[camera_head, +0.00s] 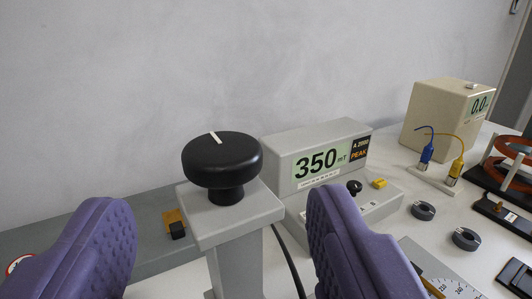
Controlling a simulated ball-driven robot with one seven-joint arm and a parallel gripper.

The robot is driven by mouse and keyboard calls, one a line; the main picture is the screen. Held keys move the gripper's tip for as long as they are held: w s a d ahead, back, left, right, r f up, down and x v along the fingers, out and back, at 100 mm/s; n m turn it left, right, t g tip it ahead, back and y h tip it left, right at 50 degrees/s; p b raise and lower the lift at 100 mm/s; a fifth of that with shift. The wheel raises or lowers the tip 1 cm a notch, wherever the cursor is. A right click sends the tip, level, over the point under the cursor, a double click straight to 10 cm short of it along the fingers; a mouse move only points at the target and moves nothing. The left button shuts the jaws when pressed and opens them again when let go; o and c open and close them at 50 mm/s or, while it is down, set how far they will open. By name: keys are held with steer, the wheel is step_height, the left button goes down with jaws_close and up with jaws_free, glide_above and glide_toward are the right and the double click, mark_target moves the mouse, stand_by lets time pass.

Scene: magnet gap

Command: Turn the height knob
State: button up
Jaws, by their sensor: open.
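The height knob (222,162) is a round black knob with a white pointer mark on its top, standing on a short stem on a grey post (233,219). The mark points away toward the wall, slightly left. My gripper (220,240) is open, with one purple padded finger at the lower left and the other right of the post. The knob is beyond the fingertips and a little above them in the picture, between the two fingers but untouched. The lower part of the post runs out of the bottom of the view.
A grey meter (317,155) reading 350 mT stands right behind the post. A beige box (447,120) is farther right, near blue and yellow plugs (440,172). Dark rings (423,210) and a dial plate (455,287) lie right. A black cable passes beside the post. The wall is behind.

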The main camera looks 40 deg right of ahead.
mark_target(223, 176)
steer(key=x, duration=0.5)
steer(key=shift+w+d+b, duration=0.1)
steer(key=shift+w+b, duration=0.15)
steer(key=shift+b, duration=0.15)
steer(key=c, duration=1)
steer(key=shift+y, duration=0.3)
